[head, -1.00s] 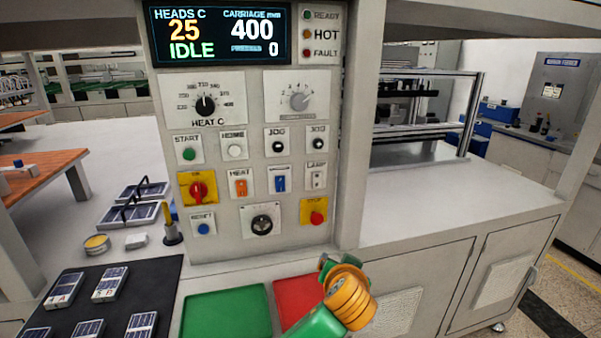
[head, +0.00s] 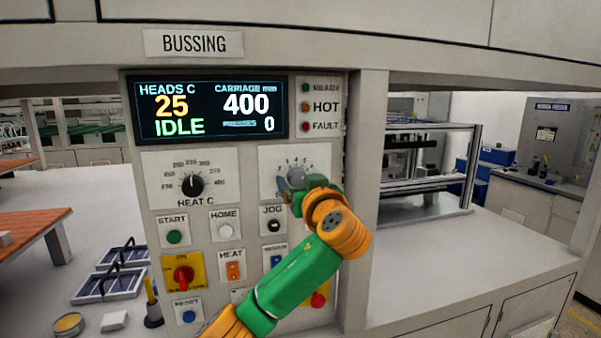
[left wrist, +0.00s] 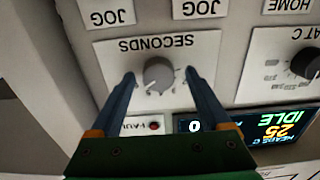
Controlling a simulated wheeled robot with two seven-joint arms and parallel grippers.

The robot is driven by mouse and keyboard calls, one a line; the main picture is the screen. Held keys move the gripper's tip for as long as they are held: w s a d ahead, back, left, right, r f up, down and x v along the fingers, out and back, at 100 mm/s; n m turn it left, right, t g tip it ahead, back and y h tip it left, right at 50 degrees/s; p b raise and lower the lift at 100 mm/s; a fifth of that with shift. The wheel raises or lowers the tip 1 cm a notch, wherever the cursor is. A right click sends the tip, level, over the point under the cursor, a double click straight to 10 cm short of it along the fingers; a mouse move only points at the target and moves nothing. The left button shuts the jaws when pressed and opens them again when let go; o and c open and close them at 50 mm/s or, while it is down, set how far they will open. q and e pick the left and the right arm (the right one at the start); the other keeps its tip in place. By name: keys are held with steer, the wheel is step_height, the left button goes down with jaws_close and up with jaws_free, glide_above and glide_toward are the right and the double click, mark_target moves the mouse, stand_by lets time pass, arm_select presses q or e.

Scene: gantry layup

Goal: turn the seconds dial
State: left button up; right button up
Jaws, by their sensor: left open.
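The seconds dial (head: 296,175) is a grey knob on a white plate, at the upper right of the control panel. In the head view my left gripper (head: 288,186) is in front of it and covers part of the plate. In the left wrist view, which is upside down, the dial (left wrist: 158,74) sits under its SECONDS label. There my left gripper (left wrist: 160,82) is open, with one finger on each side of the dial and a gap on both sides. I cannot tell whether the fingertips reach as far as the knob. My right gripper is not in view.
The HEAT C dial (head: 191,185) is to the left of the seconds dial. The display (head: 210,112) above reads IDLE. Below are the JOG switch (head: 272,226), the green START button (head: 174,237) and the red ON switch (head: 183,277). A panel post (head: 366,130) stands to the right.

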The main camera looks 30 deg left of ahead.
arm_select(q)
steer(key=shift+w+a+f, duration=0.25)
steer(key=shift+w, duration=0.05)
steer(key=shift+s+d+r, duration=0.1)
steer(key=shift+d, duration=0.05)
jaws_close()
steer(key=shift+n+b, duration=0.3)
steer(key=shift+b, duration=0.35)
steer(key=shift+f+n+b, duration=0.25)
steer(key=shift+n+b, duration=0.85)
steer(key=shift+b, duration=0.15)
steer(key=shift+d+n+b, duration=0.1)
steer(key=shift+n+b, duration=0.55)
steer(key=shift+n, duration=0.25)
steer(key=n+b, duration=0.1)
steer(key=n, duration=0.1)
steer(key=shift+r+n, duration=0.15)
steer(key=shift+n, duration=0.25)
steer(key=n, duration=0.3)
steer(key=shift+r+n, duration=0.1)
steer(key=shift+n, duration=0.2)
steer(key=n, duration=0.3)
steer(key=shift+r, duration=0.1)
steer(key=n, duration=0.5)
steer(key=shift+w+n+p, duration=0.2)
steer(key=shift+n+p, duration=0.1)
steer(key=shift+n, duration=0.1)
steer(key=shift+n+p, duration=0.3)
steer(key=shift+n, duration=1.6)
steer(key=shift+f, duration=0.2)
